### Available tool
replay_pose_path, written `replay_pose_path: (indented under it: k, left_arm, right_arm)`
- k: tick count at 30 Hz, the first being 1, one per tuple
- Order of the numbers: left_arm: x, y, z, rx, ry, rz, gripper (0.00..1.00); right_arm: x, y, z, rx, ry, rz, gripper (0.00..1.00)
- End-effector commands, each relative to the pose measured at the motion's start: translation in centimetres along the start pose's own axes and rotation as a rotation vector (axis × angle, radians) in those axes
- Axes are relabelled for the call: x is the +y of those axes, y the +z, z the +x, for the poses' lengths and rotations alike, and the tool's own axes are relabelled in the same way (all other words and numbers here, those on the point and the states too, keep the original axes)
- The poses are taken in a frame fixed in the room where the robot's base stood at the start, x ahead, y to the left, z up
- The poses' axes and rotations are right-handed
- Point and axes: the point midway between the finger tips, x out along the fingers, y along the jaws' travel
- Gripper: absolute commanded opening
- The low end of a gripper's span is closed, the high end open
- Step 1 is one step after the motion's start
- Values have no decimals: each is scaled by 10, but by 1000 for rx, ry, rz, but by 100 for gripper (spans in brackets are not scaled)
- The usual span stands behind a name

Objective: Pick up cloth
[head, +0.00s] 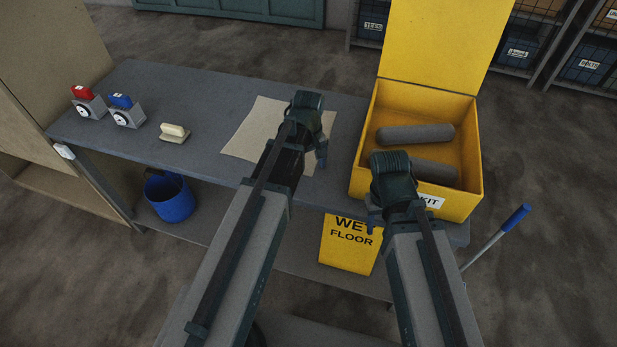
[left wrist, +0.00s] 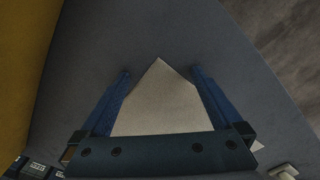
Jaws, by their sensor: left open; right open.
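The cloth (head: 258,125) is a flat beige sheet lying on the grey table (head: 215,92). My left gripper (head: 318,158) is over the right part of the cloth in the head view and hides some of it. In the left wrist view the left gripper (left wrist: 160,75) is open, and a pointed corner of the cloth (left wrist: 158,102) shows between its two blue fingers. I cannot tell whether the fingers touch the cloth. My right gripper (head: 378,218) is open at the front left edge of the yellow box, away from the cloth.
The open yellow box (head: 472,168) with grey rolls (head: 415,133) stands right of the cloth. A brush (head: 174,132) and two small red and blue-topped devices (head: 88,103) sit on the left. A blue bucket (head: 170,200) and a yellow sign (head: 347,245) are below the tabletop.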

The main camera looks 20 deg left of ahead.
Motion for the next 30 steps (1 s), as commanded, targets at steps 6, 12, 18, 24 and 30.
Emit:
replay_pose_path:
  k: [6,12,18,24,30]
  left_arm:
    - [0,0,0,0,0,0,100]
    - [0,0,2,0,0,0,100]
    - [0,0,1,0,0,0,84]
    - [0,0,1,0,0,0,66]
    - [0,0,1,0,0,0,48]
  right_arm:
    - [0,0,0,0,0,0,50]
    - [0,0,2,0,0,0,50]
    - [0,0,1,0,0,0,50]
    - [0,0,1,0,0,0,50]
    - [0,0,1,0,0,0,50]
